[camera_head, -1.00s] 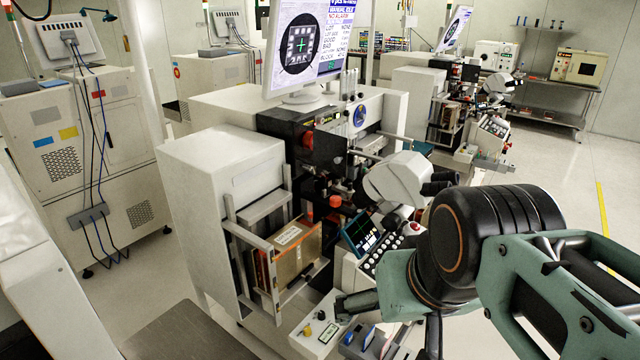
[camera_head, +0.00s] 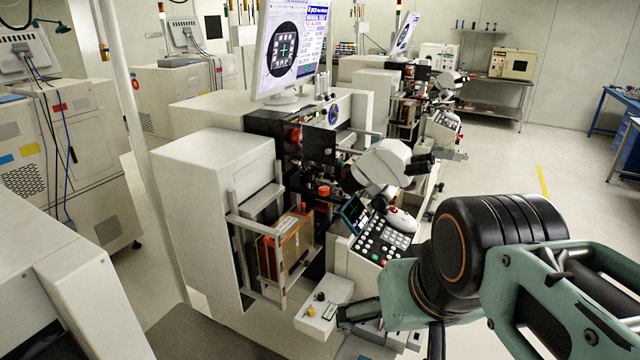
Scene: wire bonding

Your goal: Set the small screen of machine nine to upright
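The nearest wire bonder (camera_head: 215,165) stands left of centre; I cannot read a machine number on it. Its small screen (camera_head: 355,213) is a dark panel with green marks, beside the keypad (camera_head: 382,240) and below the white microscope head (camera_head: 388,165). The screen looks tilted, seen at a slant; its exact angle is hard to tell. My arm comes in from the lower right. Its end, with my gripper (camera_head: 360,312), appears as a dark part low in front of the machine, below the screen and apart from it.
A large monitor (camera_head: 292,50) stands on top of the machine. A white box with knobs (camera_head: 322,308) juts out near my gripper. An open frame with an orange-sided magazine (camera_head: 290,245) is left of the screen. Clear floor (camera_head: 500,165) lies to the right.

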